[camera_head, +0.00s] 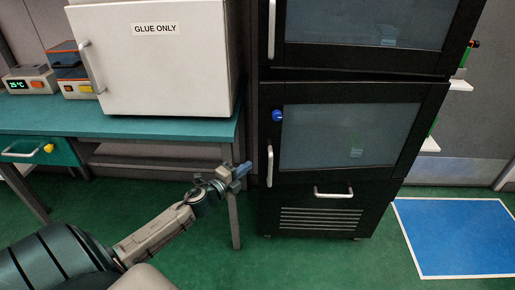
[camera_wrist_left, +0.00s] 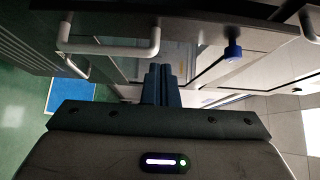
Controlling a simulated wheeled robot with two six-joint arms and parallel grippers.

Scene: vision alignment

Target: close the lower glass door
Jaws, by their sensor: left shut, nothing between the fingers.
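The lower glass door (camera_head: 350,136) has a black frame, a dim glass pane and a pale upright handle (camera_head: 269,165) at its left edge. A blue knob (camera_head: 277,115) sits above the handle. I cannot tell whether the door is flush with the cabinet. My left gripper (camera_head: 243,170) is shut and empty, just left of the handle and apart from it in the head view. In the left wrist view the shut fingers (camera_wrist_left: 162,85) point toward the cabinet, with a pale handle (camera_wrist_left: 110,46) to the left and the blue knob (camera_wrist_left: 233,51) to the right. My right gripper is out of view.
A teal bench (camera_head: 160,128) with a white "GLUE ONLY" box (camera_head: 150,65) stands left of the cabinet, its leg close by my gripper. An upper glass door (camera_head: 365,25) is above, a vented drawer (camera_head: 320,218) below. A blue floor mat (camera_head: 460,237) lies at right.

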